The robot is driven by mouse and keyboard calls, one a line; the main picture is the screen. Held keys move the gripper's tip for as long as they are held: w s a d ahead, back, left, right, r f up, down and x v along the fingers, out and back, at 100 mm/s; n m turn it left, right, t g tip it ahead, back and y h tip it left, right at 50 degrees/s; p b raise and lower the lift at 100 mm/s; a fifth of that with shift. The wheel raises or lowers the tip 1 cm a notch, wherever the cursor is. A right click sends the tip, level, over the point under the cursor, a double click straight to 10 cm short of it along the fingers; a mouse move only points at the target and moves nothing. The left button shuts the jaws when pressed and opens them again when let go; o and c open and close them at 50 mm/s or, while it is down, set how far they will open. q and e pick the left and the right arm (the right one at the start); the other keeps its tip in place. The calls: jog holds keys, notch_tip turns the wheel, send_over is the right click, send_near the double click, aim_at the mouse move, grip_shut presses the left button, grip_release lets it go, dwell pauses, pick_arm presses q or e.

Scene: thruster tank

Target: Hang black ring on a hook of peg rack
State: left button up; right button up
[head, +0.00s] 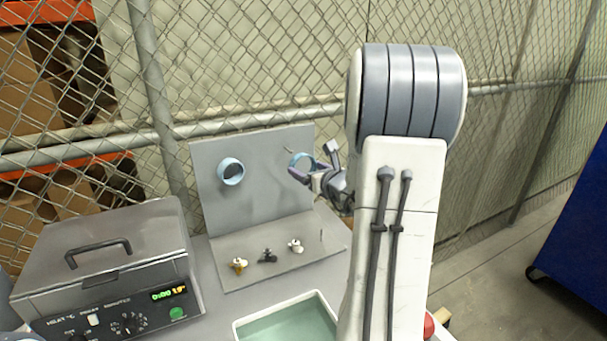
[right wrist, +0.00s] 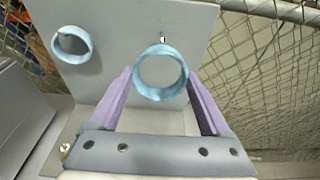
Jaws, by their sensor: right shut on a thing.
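The peg rack (head: 272,192) is a grey upright panel on a flat base. One light blue ring (head: 231,171) hangs at its left; it also shows in the right wrist view (right wrist: 72,58). My right gripper (head: 318,172) is shut on a second light blue ring (head: 294,162), held upright near the panel's upper right. In the right wrist view this ring (right wrist: 160,96) is between the fingertips, with a small peg tip (right wrist: 163,40) just above it. I cannot tell whether ring and peg touch. No black ring shows. My left gripper is out of view.
Small fittings, one yellowish (head: 238,264), one black (head: 268,256) and one white (head: 296,246), are on the rack's base. A metal heater box (head: 110,262) stands left, and a green-filled tray (head: 290,318) in front. A chain-link fence (head: 240,60) is close behind.

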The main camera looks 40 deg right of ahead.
jog(key=shift+w+d+r, duration=0.15)
jog(key=shift+w, duration=0.1)
jog(key=x, duration=0.8)
jog(key=shift+w, duration=0.35)
dwell(0.5)
dwell(0.7)
jog(key=o, duration=1.2)
jog(key=shift+c, duration=0.2)
